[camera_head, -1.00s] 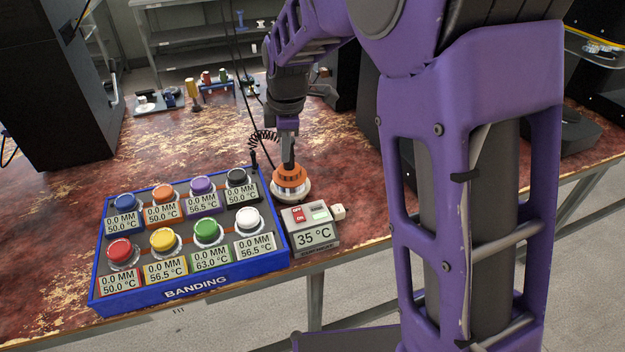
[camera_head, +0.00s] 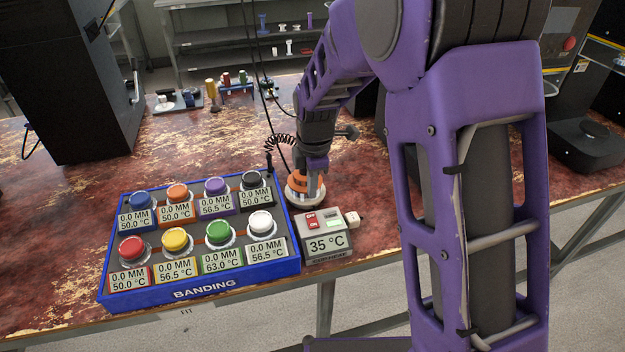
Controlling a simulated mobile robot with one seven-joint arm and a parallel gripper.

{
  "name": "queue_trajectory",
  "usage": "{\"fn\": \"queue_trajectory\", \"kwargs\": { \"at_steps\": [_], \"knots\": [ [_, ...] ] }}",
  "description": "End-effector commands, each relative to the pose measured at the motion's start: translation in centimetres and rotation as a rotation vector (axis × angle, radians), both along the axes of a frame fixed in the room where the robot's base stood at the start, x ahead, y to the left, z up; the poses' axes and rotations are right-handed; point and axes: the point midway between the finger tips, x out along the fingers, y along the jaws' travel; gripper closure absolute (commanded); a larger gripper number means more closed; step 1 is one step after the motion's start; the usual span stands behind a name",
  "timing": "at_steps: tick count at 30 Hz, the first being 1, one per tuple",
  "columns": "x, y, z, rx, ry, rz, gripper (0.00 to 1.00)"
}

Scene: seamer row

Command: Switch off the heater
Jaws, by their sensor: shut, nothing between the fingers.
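The heater's small grey control box (camera_head: 327,244) stands on the bench to the right of the blue button tray. Its front display reads 35 °C. Red switch parts (camera_head: 311,220) show on its top left, with a light green window (camera_head: 333,222) beside them. I cannot tell the switch's position. My gripper (camera_head: 316,192) points down just behind the box, in front of the right part of a round piece with orange rings and a pale base (camera_head: 297,190). The gripper is shut and empty; its tips are small, and I cannot tell whether they touch anything.
The blue tray (camera_head: 205,292), marked BANDING, holds several coloured buttons with small displays. A coiled black cable (camera_head: 281,147) hangs behind the round piece. A white plug (camera_head: 352,219) sits at the box's right.

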Motion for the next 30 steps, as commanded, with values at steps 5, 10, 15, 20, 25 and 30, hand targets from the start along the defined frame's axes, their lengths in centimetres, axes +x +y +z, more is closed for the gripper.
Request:
{"fn": "queue_trajectory", "kwargs": {
  "at_steps": [5,10,15,20,25,30],
  "knots": [
    [0.4,0.1,-4.2,-0.001,0.004,0.0,1.0],
    [0.7,0.2,-6.8,-0.001,0.001,0.001,1.0],
    [1.0,0.3,-8.1,0.0,0.0,0.0,1.0],
    [1.0,0.3,-8.4,-0.001,-0.001,0.0,1.0],
    [1.0,0.3,-8.4,0.0,-0.001,0.0,1.0],
    [1.2,0.3,-8.5,-0.004,0.019,0.0,1.0]
  ]
}}
